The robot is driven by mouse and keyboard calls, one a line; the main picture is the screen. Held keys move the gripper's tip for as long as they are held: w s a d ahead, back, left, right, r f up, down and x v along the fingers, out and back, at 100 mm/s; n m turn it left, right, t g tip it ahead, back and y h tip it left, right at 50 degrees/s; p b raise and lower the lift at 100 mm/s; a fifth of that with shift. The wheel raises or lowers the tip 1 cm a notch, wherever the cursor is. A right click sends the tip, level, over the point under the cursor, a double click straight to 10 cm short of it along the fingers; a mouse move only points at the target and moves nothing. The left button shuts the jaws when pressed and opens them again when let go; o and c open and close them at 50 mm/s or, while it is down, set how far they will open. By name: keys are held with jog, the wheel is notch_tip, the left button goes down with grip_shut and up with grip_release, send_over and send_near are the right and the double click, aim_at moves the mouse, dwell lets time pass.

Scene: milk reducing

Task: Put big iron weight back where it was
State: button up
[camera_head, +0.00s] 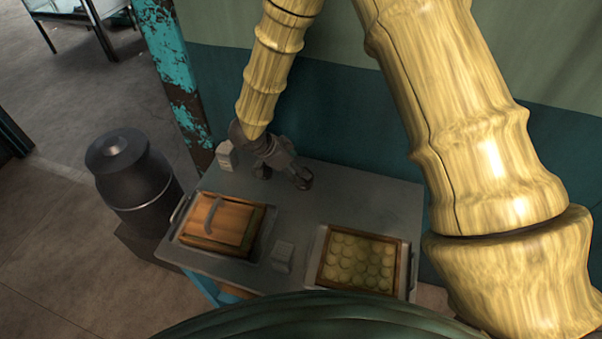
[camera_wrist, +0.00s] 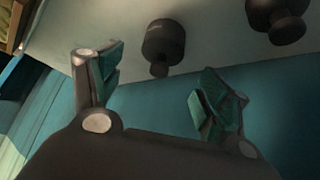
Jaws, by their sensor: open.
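My gripper (camera_head: 282,168) is at the back edge of the grey table (camera_head: 355,195), by the wall. In the wrist view its two fingers (camera_wrist: 160,85) are spread apart with nothing between them. Two dark iron weights with knobs stand on the table in that view. One weight (camera_wrist: 163,42) is beyond the gap between the fingertips, apart from them. The other weight (camera_wrist: 278,18) is at the top right, partly cut off. I cannot tell surely which is bigger. In the head view, dark shapes around the gripper merge with it, so the weights are hard to separate.
A tray with a wooden-lidded box (camera_head: 218,222) is at the front left of the table. A wooden-framed tray of round pale pieces (camera_head: 355,262) is at the front right. Small white blocks (camera_head: 283,256) and (camera_head: 227,155) stand nearby. A dark milk can (camera_head: 135,180) stands left.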

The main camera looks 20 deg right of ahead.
jog(key=b+v, duration=0.1)
jog(key=v, duration=0.5)
jog(key=shift+a+r, duration=0.15)
jog(key=shift+r, duration=0.05)
